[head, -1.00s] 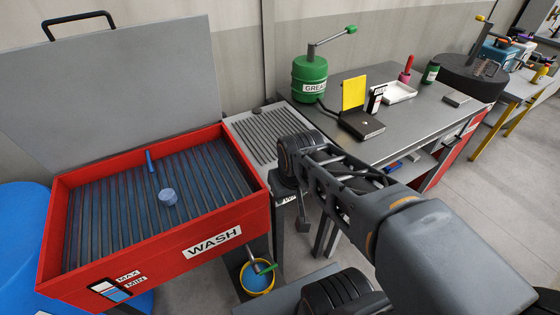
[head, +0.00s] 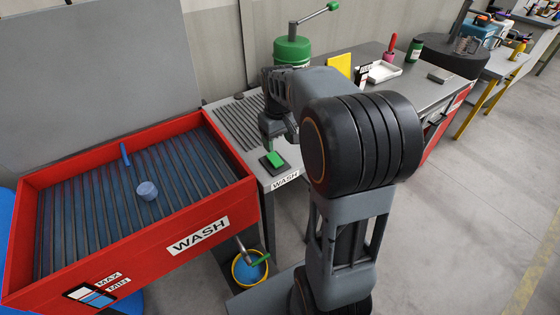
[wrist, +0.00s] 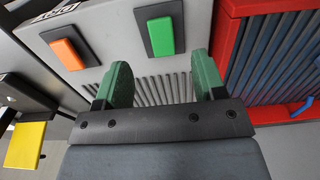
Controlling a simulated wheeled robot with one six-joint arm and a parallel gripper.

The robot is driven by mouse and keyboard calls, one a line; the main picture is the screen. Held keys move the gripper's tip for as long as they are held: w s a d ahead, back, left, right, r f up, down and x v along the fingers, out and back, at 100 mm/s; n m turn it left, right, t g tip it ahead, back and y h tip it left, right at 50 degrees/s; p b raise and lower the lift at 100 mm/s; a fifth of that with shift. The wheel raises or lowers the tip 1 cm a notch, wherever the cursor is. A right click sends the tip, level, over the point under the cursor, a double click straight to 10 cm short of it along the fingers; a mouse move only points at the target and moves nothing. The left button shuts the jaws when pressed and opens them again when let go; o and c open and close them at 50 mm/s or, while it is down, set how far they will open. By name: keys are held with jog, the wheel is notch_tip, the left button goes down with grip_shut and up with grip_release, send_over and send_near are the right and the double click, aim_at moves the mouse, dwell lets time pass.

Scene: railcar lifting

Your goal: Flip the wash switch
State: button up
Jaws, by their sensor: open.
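The wash switch is a green rocker (head: 275,158) on a black base, set on the grey bench top just behind a white WASH label (head: 285,180). It also shows in the wrist view (wrist: 161,36), top centre. My gripper (head: 279,133) is over the bench close to the switch. In the wrist view its two green fingertips (wrist: 160,78) are apart with nothing between them. The green rocker lies beyond the gap, and I see no contact with it. Which side of the rocker is pressed down is too small to tell.
An orange rocker (wrist: 67,54) sits left of the green one in the wrist view. The red wash tank (head: 205,238) stands left of the bench in the head view. A green grease can (head: 292,51) and a yellow card (head: 339,66) are behind my arm. Slotted grating (head: 238,122) lies beside the switch.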

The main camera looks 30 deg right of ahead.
aim_at(279, 164)
notch_tip(279, 164, down, 9)
dwell(0.4)
